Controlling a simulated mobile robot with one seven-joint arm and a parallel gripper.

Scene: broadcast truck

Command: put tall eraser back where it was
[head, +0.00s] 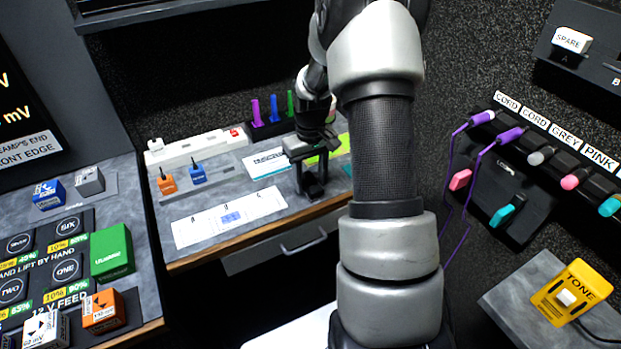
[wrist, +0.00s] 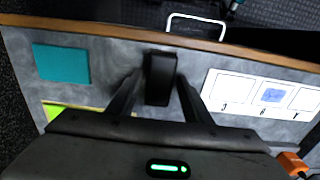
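A black upright block, which looks like the tall eraser (wrist: 161,78), is on or just above the grey desktop near its wooden front edge. In the wrist view it shows between the two fingers of my gripper (wrist: 160,80). A narrow gap seems to show on each side of it, so the fingers appear open around it rather than closed on it. In the head view my gripper (head: 311,185) points down at the desk, right of the white card (head: 229,217). The dark block blends with the dark fingers there, and its contact with the desk is hard to see.
A teal patch (wrist: 61,64) lies on the desk beside the gripper. Orange (head: 166,183) and blue (head: 198,174) plugs stand left, before a white strip (head: 195,149). Coloured uprights (head: 273,108) stand behind. A drawer handle (head: 303,241) projects below the front edge.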

